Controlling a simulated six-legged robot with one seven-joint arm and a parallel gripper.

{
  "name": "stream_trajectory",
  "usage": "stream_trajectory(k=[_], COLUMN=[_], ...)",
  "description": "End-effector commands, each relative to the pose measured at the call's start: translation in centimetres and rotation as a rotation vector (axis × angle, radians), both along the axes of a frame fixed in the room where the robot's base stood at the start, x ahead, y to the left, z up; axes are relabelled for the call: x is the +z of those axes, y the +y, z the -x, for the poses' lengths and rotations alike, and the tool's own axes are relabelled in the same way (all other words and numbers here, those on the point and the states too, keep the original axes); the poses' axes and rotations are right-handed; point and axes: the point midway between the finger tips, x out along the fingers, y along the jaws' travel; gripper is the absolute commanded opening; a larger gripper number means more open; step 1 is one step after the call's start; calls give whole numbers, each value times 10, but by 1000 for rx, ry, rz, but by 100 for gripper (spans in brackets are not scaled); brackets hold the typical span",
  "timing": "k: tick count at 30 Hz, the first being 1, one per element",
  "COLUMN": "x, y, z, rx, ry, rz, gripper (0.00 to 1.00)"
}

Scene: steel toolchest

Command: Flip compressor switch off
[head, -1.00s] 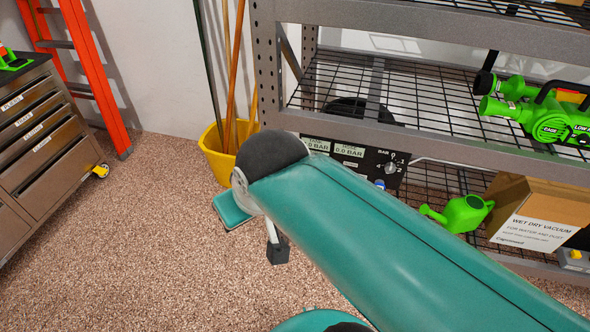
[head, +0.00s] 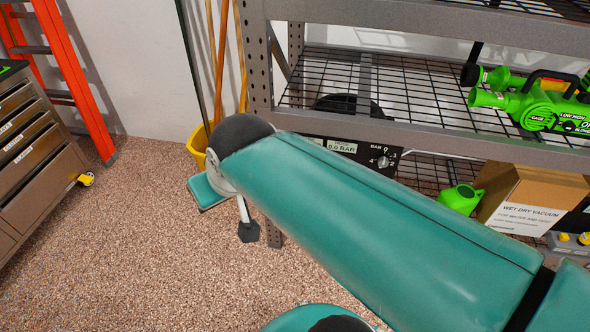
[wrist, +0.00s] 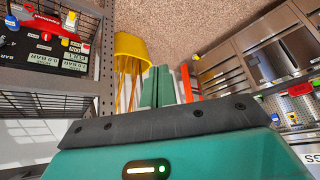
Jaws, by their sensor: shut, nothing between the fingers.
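The compressor's black control panel (head: 352,153) is below the middle shelf in the head view, partly hidden by my arm. A pressure readout and a round knob (head: 383,161) show on it. In the wrist view the panel (wrist: 45,50) is at upper left, upside down, with readouts and small coloured parts near a red part (wrist: 35,20). I cannot tell which small part is the switch. My gripper (wrist: 165,72) shows in the wrist view as two green fingers, shut and empty, apart from the panel and to its right.
A steel rack post (head: 258,60) stands left of the panel. A yellow bucket (head: 196,146) with poles, an orange ladder (head: 75,75) and a steel toolchest (head: 30,150) are farther left. A cardboard box (head: 535,195) and green watering can (head: 461,198) are at right. Open floor lies at lower left.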

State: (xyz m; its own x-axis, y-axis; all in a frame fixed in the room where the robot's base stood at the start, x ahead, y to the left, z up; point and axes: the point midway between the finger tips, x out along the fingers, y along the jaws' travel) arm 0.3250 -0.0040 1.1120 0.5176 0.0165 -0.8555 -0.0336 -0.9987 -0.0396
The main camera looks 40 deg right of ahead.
Motion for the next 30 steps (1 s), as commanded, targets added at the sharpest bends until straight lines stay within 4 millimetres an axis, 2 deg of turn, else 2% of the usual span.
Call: stream_trajectory(k=[1, 6, 11, 18, 24, 30], x=[-3, -12, -31, -79, -135, -203], y=[-3, -19, -45, -100, -157, -218], z=[-20, -95, -162, -247, -297, -324], rx=[-20, -106, -203, -364, -500, -625], ry=[-13, -101, -190, -320, -430, -535], rz=[-17, -68, -98, -98, -55, 28], gripper=[0, 0, 0, 0, 0, 0])
